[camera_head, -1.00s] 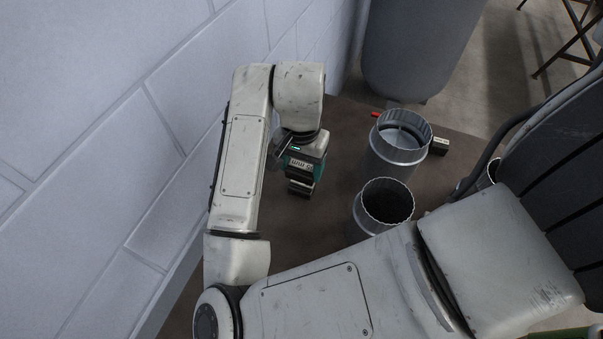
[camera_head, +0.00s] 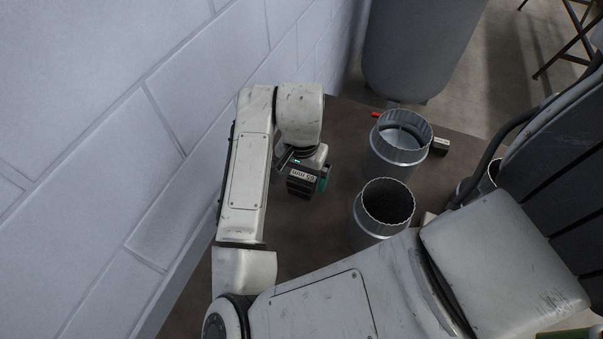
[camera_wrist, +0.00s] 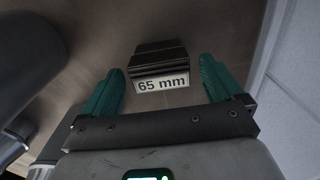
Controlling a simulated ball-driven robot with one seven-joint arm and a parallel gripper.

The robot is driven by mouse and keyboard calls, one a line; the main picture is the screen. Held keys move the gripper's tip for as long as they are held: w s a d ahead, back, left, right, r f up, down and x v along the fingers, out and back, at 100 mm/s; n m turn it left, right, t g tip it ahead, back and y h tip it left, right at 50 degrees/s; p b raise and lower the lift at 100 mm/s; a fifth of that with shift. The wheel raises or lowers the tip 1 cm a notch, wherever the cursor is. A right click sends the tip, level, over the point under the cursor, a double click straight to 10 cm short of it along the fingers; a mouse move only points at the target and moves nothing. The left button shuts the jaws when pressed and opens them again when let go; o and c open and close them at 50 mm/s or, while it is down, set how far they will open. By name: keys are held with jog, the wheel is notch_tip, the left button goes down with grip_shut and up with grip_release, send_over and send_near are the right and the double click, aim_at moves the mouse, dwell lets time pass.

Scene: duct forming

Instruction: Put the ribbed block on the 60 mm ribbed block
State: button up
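A dark ribbed block (camera_wrist: 160,52) labelled "65 mm" shows between my gripper's green fingers in the wrist view. My gripper (camera_wrist: 162,68) is open, with a visible gap between the block and each finger. In the head view, my gripper (camera_head: 307,180) is low over the table, with one teal finger to the right of the dark block (camera_head: 300,187). The block's white label faces the camera. The 60 mm ribbed block cannot be made out separately; whether it is beneath the 65 mm block is hidden.
Two open metal duct pieces, the back one (camera_head: 392,166) and the front one (camera_head: 372,228), stand right of my gripper on the brown table (camera_head: 345,125). Another dark labelled block (camera_head: 440,146) and a red item (camera_head: 376,114) are farther back. A grey wall (camera_head: 140,130) is close on the left.

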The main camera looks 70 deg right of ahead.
aim_at(301, 179)
jog(key=shift+r, duration=0.1)
notch_tip(301, 179, up, 12)
jog(key=p, duration=0.1)
jog(key=shift+p, duration=0.3)
